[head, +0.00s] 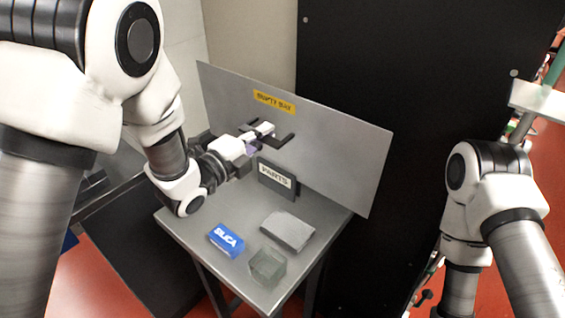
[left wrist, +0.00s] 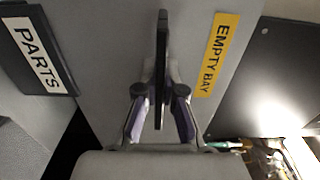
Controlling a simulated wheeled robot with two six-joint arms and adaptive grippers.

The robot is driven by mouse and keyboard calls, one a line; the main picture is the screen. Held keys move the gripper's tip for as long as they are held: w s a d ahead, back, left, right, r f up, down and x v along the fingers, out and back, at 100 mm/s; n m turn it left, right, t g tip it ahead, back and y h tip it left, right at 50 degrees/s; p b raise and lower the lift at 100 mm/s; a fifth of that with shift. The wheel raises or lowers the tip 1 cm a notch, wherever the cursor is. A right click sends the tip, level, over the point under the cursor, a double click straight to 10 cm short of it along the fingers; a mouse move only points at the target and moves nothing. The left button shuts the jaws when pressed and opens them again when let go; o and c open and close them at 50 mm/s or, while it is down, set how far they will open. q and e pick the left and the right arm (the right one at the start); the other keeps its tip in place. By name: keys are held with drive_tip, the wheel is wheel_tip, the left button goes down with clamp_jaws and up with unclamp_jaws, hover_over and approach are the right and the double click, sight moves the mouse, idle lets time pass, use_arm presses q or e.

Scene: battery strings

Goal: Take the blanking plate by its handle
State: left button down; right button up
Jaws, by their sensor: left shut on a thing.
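The blanking plate (head: 345,150) is a large grey sheet with a yellow "EMPTY BAY" label (head: 274,102). It stands tilted at the back of the small table, and its label also shows in the left wrist view (left wrist: 219,55). A black bar handle (head: 284,140) sticks out of its face; in the left wrist view the handle (left wrist: 162,60) runs upright between the fingers. My left gripper (head: 262,138) is at the handle. In the left wrist view its two fingers (left wrist: 160,112) are closed on the handle, one on each side. My right gripper is out of view.
The metal table (head: 205,215) bears a "PARTS" sign (head: 277,176), a blue "SILICA" box (head: 227,240), a grey block (head: 288,231) and a clear container (head: 267,266). A black cabinet (head: 430,80) stands behind to the right. My right arm is at the right.

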use_arm(q)
drive_tip(key=shift+r+p, duration=0.4)
drive_tip(key=shift+r, duration=0.45)
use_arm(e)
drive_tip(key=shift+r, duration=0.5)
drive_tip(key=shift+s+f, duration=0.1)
